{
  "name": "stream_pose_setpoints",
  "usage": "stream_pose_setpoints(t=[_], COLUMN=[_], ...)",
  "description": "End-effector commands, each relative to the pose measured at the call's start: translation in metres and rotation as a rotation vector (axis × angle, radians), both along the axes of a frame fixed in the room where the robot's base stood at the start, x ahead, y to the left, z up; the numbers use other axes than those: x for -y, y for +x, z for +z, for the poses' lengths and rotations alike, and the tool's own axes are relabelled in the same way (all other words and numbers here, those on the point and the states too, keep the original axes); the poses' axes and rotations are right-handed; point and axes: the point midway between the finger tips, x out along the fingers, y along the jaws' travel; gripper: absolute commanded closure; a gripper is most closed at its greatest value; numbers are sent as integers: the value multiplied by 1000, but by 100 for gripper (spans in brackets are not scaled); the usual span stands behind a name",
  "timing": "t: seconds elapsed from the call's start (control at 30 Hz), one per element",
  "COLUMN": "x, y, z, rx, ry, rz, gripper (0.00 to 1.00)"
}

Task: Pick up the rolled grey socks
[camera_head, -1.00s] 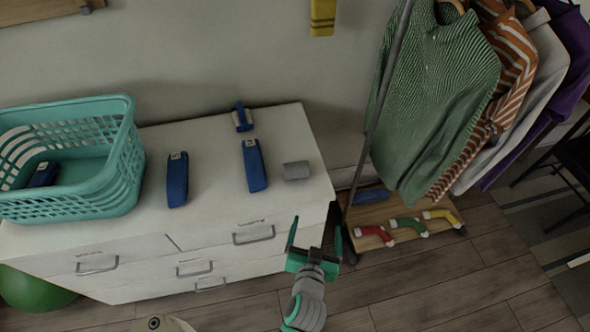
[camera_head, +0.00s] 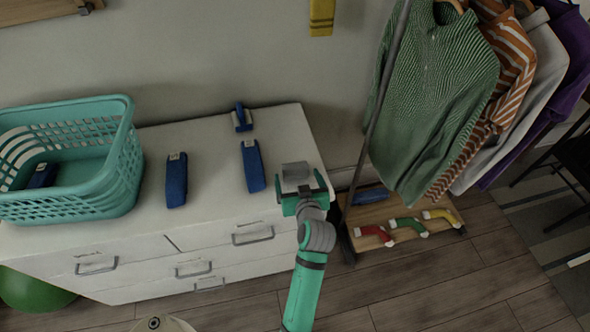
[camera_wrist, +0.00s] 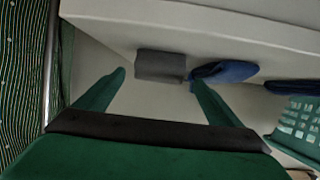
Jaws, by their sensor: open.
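The rolled grey socks (camera_head: 295,170) lie on the right end of the white dresser top (camera_head: 215,205). They show as a small grey roll in the wrist view (camera_wrist: 160,66), just beyond and between my fingertips. My gripper (camera_head: 302,184) is open, with its green fingers spread at the near side of the socks. In the wrist view the open fingers (camera_wrist: 157,76) reach toward the socks on either side. The right finger's tip appears close to a blue item (camera_wrist: 224,71); I cannot tell whether they touch.
Several blue items, such as the one left of the socks (camera_head: 253,166), lie on the dresser. A teal laundry basket (camera_head: 128,165) stands at the left. A clothes rack with a green shirt (camera_head: 437,100) and a low shelf with coloured socks (camera_head: 408,227) stand at the right.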

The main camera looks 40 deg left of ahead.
Motion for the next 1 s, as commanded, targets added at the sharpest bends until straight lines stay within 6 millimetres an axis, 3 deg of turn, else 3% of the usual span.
stream_pose_setpoints(t=[0.5,0.77,0.93,1.0], x=[-36,-38,-37,-36], y=[35,36,36,37], z=[-17,-18,-18,-18], rx=[0,0,-1,0], ry=[0,1,1,0], rz=[1,2,0,-1], gripper=[12,12,50,56])
